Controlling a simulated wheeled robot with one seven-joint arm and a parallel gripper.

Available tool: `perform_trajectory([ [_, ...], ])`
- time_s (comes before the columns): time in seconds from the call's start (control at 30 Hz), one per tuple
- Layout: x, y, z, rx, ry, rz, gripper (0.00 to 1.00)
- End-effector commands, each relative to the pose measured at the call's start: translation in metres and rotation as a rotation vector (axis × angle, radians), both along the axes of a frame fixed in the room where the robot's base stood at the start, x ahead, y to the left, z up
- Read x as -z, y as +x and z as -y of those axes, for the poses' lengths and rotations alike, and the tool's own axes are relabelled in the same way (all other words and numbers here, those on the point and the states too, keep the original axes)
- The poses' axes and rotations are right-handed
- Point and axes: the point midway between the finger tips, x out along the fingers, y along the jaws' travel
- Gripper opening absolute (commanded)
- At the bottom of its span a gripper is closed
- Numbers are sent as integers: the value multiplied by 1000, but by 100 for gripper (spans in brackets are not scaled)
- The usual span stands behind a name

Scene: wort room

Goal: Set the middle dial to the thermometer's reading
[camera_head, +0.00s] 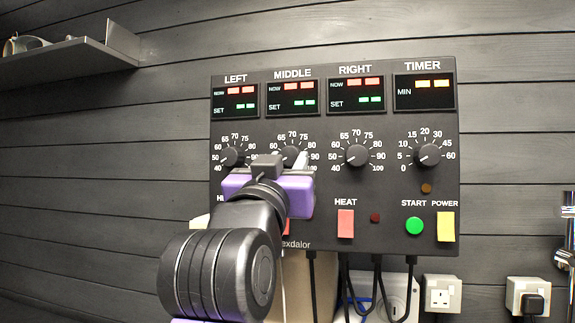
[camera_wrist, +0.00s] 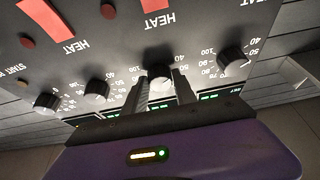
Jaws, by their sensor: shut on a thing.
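The middle dial (camera_head: 290,155) is a black knob under the MIDDLE display (camera_head: 292,98), partly hidden behind my gripper (camera_head: 288,160) in the head view. In the wrist view, the panel appears upside down and my gripper's two grey fingers (camera_wrist: 160,92) stand on either side of the middle dial (camera_wrist: 159,77), shut on it. The dial's pointer is hidden by the fingers, so I cannot tell its setting. Its scale numbers show partly around it. The red NOW and green SET digits of the display are too small to read. I see no separate thermometer.
The left dial (camera_head: 230,156) and right dial (camera_head: 357,155) sit close on either side. The timer dial (camera_head: 428,155) is farther right. Below are a red HEAT switch (camera_head: 346,223), a green START button (camera_head: 414,226) and a yellow POWER switch (camera_head: 446,226). Cables hang under the panel.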

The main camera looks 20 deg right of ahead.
Motion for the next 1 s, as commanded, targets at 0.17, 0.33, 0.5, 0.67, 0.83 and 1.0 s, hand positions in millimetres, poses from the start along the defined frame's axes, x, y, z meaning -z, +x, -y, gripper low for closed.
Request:
perform_trajectory([
  [0.17, 4, 0, -1, -1, 54, 41, 0],
  [0.33, 6, 1, -2, 0, 149, 110, 0],
  [0.5, 4, 2, -3, 1, 273, 200, 0],
  [0.67, 1, 3, -5, 1, 395, 288, 0],
  [0.83, -1, 4, -6, 2, 523, 380, 0],
  [1.0, -4, 4, -6, 4, 635, 462, 0],
])
